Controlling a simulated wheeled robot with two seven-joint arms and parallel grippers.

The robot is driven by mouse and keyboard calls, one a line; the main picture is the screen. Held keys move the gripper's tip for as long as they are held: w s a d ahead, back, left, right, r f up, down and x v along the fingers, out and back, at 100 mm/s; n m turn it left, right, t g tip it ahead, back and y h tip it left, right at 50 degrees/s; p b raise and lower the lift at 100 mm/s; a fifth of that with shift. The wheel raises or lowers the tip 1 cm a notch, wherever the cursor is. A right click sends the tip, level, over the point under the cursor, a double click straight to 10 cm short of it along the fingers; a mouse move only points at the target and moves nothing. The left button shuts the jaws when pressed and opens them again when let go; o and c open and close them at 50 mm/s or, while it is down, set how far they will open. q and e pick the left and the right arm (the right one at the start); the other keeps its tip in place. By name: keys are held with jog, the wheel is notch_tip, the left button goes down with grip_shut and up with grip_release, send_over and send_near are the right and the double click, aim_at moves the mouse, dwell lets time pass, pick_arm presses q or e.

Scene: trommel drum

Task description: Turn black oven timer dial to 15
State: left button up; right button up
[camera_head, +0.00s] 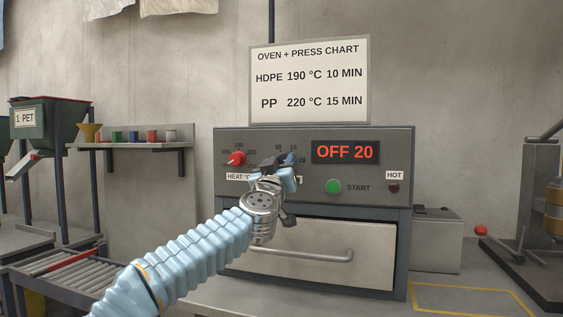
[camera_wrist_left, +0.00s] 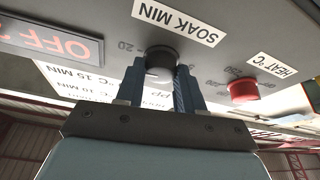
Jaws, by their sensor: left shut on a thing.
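The black timer dial (camera_wrist_left: 162,54) is on the oven front by the SOAK MIN label (camera_wrist_left: 180,25), in the upside-down wrist view. My left gripper (camera_wrist_left: 160,74) is shut on it, one blue finger on each side. In the head view my left gripper (camera_head: 281,165) covers most of the dial, with a few scale numbers showing above, 15 among them. The oven display (camera_head: 345,152) reads OFF 20. The dial's pointer cannot be made out. My right gripper is not in view.
The red HEAT knob (camera_head: 236,158) is close left of my gripper. The green START button (camera_head: 333,186) is to its right. The oven door handle (camera_head: 300,254) juts out below. A chart (camera_head: 310,80) above reads PP 220 °C 15 MIN.

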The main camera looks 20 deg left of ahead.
pick_arm(q)
jog(key=n+y, duration=0.1)
jog(key=n, duration=0.1)
jog(key=shift+d+r+n, duration=0.1)
jog(key=shift+r+n, duration=0.05)
jog(key=shift+n, duration=0.15)
jog(key=n+y, duration=0.1)
jog(key=n, duration=0.1)
jog(key=shift+n+g+y+p, duration=0.3)
jog(key=shift+g, duration=0.1)
jog(key=n+g+y, duration=0.1)
jog(key=n, duration=0.2)
jog(key=n+g+y, duration=0.1)
jog(key=n, duration=0.3)
jog(key=shift+d+y, duration=0.1)
jog(key=shift+y, duration=0.2)
jog(key=shift+n, duration=0.4)
jog(key=o, duration=1)
jog(key=shift+o, duration=0.2)
jog(key=shift+s, duration=0.1)
